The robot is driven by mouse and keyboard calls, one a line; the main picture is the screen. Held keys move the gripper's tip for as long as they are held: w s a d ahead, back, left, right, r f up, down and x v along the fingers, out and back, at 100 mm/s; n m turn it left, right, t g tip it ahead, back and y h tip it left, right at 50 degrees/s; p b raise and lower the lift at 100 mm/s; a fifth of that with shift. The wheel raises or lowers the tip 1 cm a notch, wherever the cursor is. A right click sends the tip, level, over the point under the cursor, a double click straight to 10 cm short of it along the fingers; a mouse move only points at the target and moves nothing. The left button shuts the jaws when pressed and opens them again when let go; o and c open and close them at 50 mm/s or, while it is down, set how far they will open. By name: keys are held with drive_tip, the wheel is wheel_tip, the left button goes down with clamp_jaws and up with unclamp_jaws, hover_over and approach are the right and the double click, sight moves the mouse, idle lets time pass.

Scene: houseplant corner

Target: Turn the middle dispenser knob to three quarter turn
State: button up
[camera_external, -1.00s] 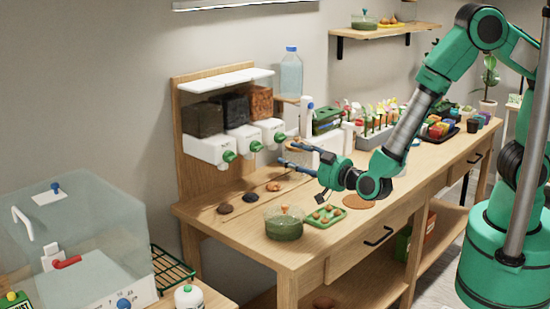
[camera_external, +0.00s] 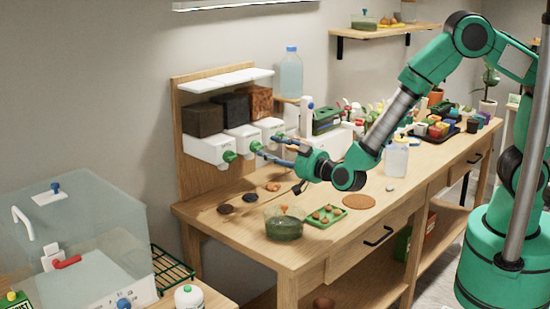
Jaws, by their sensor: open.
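A wooden-backed dispenser holds three white units, each with a clear bin and a green front knob. The middle dispenser knob (camera_external: 256,146) is on the unit below the black bin (camera_external: 236,109). The left knob (camera_external: 229,156) is clear of the gripper. The right knob (camera_external: 280,138) is partly covered by a finger. The knob's turn angle is too small to read.
Below, the wooden bench (camera_external: 213,223) holds small dark and orange heaps, a green-filled bowl (camera_external: 284,227) and a green tray (camera_external: 326,215). A white bottle (camera_external: 396,158) stands right of my wrist. A clear box (camera_external: 75,240) stands at lower left.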

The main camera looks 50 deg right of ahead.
sight(260, 147)
drive_tip(key=shift+w+b, duration=0.45)
drive_tip(key=shift+w, duration=2.3)
drive_tip(key=c, duration=1.1)
drive_tip(key=shift+c, duration=0.2)
